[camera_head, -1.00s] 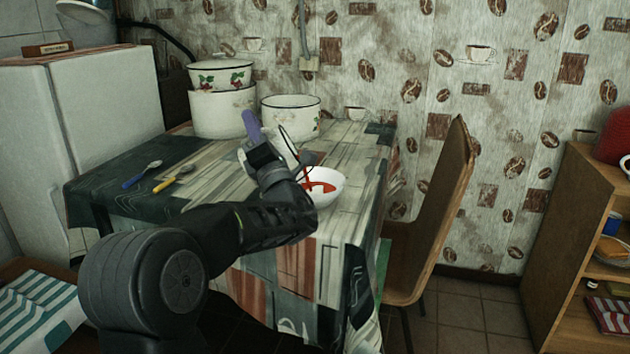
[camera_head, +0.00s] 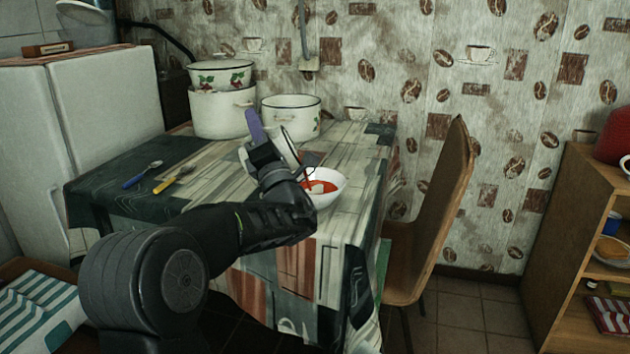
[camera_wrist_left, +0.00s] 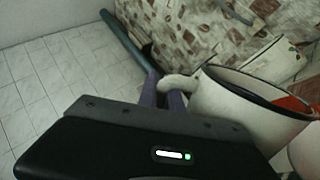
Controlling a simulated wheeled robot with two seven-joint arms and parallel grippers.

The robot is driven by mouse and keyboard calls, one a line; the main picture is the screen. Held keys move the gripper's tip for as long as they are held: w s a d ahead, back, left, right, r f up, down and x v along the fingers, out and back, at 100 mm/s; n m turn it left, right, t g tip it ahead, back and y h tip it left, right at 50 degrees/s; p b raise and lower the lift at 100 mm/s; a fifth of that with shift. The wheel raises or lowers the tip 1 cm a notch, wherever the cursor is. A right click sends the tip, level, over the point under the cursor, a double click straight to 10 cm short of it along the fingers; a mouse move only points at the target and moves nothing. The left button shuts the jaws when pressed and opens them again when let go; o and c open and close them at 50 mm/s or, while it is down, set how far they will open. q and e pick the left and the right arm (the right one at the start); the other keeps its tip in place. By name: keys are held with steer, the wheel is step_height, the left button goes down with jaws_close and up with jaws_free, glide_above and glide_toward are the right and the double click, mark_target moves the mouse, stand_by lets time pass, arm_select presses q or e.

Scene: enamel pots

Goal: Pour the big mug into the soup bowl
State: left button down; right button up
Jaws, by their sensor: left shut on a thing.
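The big mug (camera_head: 285,146), white with a dark rim, is tilted above the left side of the soup bowl (camera_head: 334,196). My left gripper (camera_head: 257,128), with purple fingers, is on the mug's left side. In the left wrist view, its fingers (camera_wrist_left: 163,92) are shut on the handle of the mug (camera_wrist_left: 235,112). My forearm hides part of the bowl's left side. My right gripper is not in view.
A white pot (camera_head: 291,121) and stacked enamel pots (camera_head: 221,112) stand at the table's back. A blue-handled spoon (camera_head: 141,176) and a yellow-handled utensil (camera_head: 172,181) lie left on the patterned tablecloth (camera_head: 225,165). A wooden chair (camera_head: 440,215) stands at the right edge.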

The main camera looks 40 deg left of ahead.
arm_select(q)
steer(key=shift+r, duration=0.1)
steer(key=shift+s+f, duration=0.1)
steer(key=shift+f, duration=0.1)
steer(key=s+a+n+g, duration=0.1)
steer(key=n, duration=0.1)
steer(key=a+n+g, duration=0.1)
steer(key=n+g, duration=0.1)
steer(key=s+f+n+g, duration=0.1)
steer(key=n, duration=0.1)
steer(key=shift+s+a+n+g, duration=0.3)
steer(key=shift+a+n+g, duration=0.1)
steer(key=shift+s+a+f+n+g+h+b, duration=0.55)
steer(key=shift+s+a+f+n+b, duration=0.6)
steer(key=shift+f, duration=0.85)
steer(key=shift+s+a+f+n+g+h+b, duration=0.35)
steer(key=shift+a+f+n+h+b, duration=0.3)
steer(key=shift+f+n, duration=1.1)
steer(key=shift+s+a+f+n+g+h+b, duration=0.3)
steer(key=shift+s+a+f+n+h+b, duration=0.7)
steer(key=shift+f, duration=1.2)
steer(key=shift+w+d+y, duration=0.15)
steer(key=shift+d+y, duration=0.1)
steer(key=shift+y, duration=0.05)
